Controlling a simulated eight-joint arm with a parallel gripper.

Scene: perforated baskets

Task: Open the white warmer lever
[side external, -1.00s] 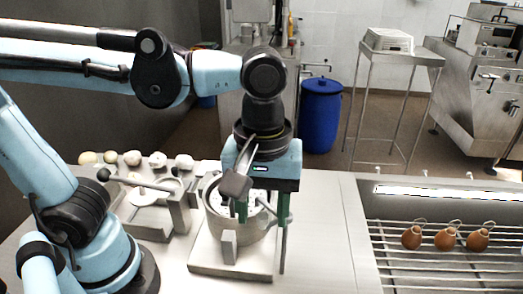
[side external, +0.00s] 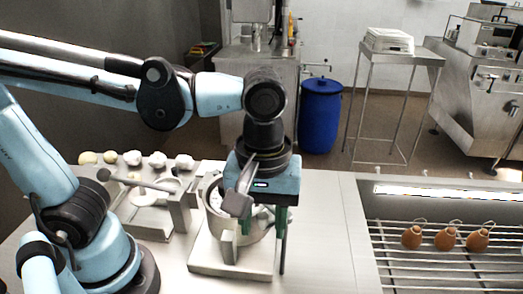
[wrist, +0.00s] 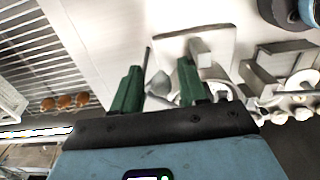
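A round metal pot (side external: 255,236) stands on a pale base plate (side external: 207,262), with a grey bracket at its front. A thin dark upright rod (side external: 283,258) stands at its right side and could be the lever; it also shows in the wrist view (wrist: 148,58). My gripper (side external: 266,217) points down over the pot, its green fingers apart. In the wrist view my gripper (wrist: 160,78) has a clear gap between its fingertips. The rod is close beside one finger; I cannot tell whether they touch. The gripper hides part of the pot's top.
A metal press-like fixture (side external: 150,218) with a horizontal handle stands left of the pot. Several pale round items (side external: 132,158) line the back edge. A sink rack (side external: 440,262) with brown pear-shaped objects (side external: 445,238) is at right. The counter right of the pot is clear.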

